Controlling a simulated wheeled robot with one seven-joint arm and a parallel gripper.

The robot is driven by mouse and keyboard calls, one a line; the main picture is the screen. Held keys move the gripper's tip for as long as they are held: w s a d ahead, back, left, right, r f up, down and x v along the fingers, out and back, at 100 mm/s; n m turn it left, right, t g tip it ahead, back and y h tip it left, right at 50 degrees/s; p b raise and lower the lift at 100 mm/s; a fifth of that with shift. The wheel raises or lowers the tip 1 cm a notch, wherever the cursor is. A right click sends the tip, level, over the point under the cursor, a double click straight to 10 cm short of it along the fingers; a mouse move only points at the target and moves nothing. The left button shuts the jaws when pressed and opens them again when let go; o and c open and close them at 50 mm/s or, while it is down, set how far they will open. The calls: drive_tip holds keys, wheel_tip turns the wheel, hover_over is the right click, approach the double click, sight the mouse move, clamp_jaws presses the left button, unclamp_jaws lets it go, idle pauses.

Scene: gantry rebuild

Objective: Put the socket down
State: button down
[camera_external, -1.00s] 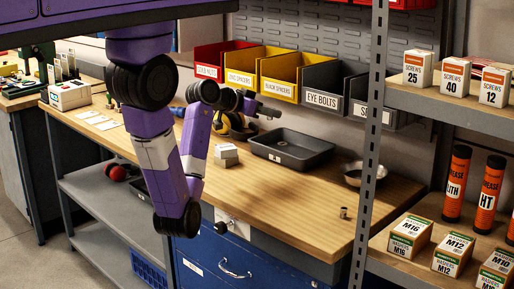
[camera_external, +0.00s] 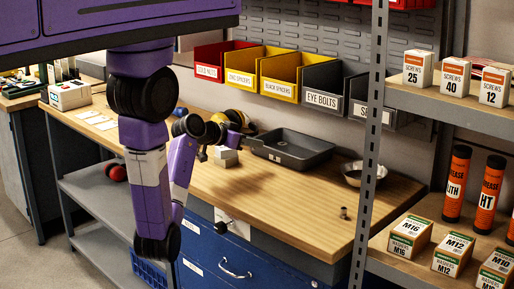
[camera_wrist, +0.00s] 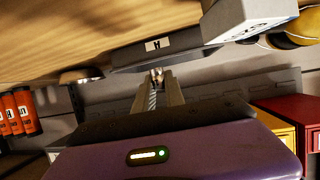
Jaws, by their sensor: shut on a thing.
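My gripper (camera_wrist: 158,88) points away from the wrist camera, its two fingers shut on a small metallic piece, the socket (camera_wrist: 157,74). Most of the socket is hidden between the fingers. In the external view my gripper (camera_external: 250,131) is above the back of the wooden bench (camera_external: 290,203), by the left end of the dark tray (camera_external: 293,158). The socket is too small to make out there. The tray also shows beyond the fingertips in the wrist view (camera_wrist: 190,40); I cannot tell the gap between them.
A small metal cylinder (camera_external: 343,212) stands near the front edge. Labelled bins (camera_external: 322,88) hang behind. The middle and front of the bench are mostly clear.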

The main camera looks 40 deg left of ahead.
sight(253, 171)
drive_tip(key=shift+f, duration=2.9)
drive_tip(key=shift+f+b, duration=0.5)
drive_tip(key=shift+b, duration=0.05)
drive_tip(key=shift+f, duration=0.15)
drive_tip(key=c, duration=1.4)
unclamp_jaws()
